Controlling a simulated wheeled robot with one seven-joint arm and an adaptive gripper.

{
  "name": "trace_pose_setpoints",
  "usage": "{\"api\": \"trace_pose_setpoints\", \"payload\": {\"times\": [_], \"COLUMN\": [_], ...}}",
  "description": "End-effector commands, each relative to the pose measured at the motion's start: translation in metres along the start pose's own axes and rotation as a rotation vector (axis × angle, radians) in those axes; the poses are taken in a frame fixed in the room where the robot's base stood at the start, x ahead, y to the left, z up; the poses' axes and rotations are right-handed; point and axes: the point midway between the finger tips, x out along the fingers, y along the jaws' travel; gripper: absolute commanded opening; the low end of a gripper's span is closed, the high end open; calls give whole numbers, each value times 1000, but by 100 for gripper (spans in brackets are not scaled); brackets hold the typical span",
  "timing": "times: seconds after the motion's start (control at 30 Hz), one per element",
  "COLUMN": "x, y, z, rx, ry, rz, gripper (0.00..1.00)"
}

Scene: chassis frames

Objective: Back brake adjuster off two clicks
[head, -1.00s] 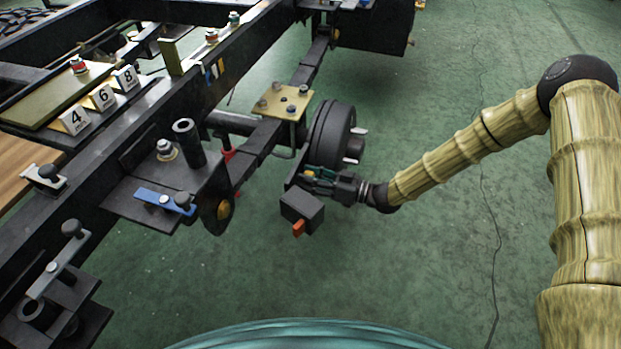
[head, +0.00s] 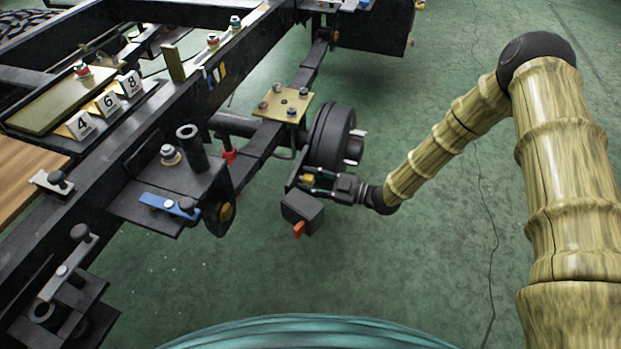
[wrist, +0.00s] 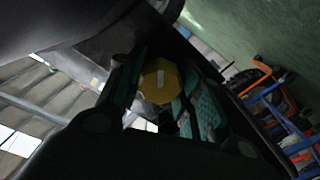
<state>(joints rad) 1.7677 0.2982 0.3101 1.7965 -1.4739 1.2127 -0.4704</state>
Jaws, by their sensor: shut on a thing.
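The brake adjuster is a small yellow faceted knob with a pale mark on its face. In the wrist view the adjuster knob (wrist: 160,81) sits between my green-padded fingers. In the head view a bit of the yellow knob (head: 308,178) shows at the fingertips, beside the black brake drum (head: 331,135). My gripper (head: 313,181) is shut on the knob, reaching in from the right below the drum. The fingers hide part of the knob's sides.
A black box with an orange tab (head: 302,212) hangs just below my gripper. A brass plate (head: 283,105) tops the axle. The black chassis rail (head: 120,165) runs along the left. The green floor (head: 420,265) at lower right is clear.

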Motion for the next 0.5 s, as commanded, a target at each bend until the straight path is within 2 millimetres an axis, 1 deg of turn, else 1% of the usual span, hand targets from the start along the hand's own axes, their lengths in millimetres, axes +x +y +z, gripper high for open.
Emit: {"api": "trace_pose_setpoints", "payload": {"times": [0.2, 0.5], "x": [0, 0], "y": [0, 0], "z": [-1, 0], "rx": [-169, -320], "ry": [-1, -1], "rz": [-1, 0], "gripper": [12, 12]}}
